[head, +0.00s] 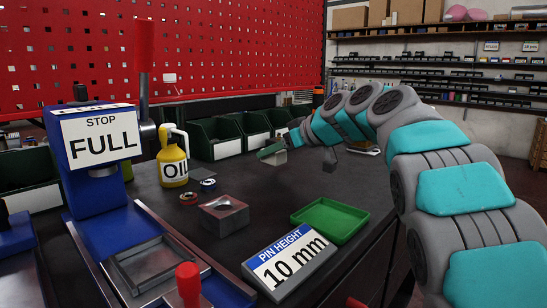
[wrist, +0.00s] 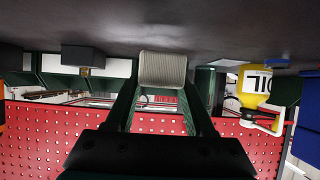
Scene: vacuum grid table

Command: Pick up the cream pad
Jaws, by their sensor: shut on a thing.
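The cream pad (wrist: 162,69) is a small ribbed block with rounded corners, between the two dark green fingers of my gripper (wrist: 162,80) in the wrist view. The gripper is shut on it, with the fingers along its two sides. In the head view the pad (head: 278,159) shows small and pale just under the green finger of my gripper (head: 272,151), over the far part of the dark table. I cannot tell whether the pad's underside touches the table.
Green bins (head: 216,138) stand behind and left of my gripper. A yellow oil can (head: 173,158), two small discs (head: 189,198), a metal block (head: 223,215), a green tray (head: 330,220) and a pin-height sign (head: 289,264) stand nearer. A blue press (head: 100,165) stands left.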

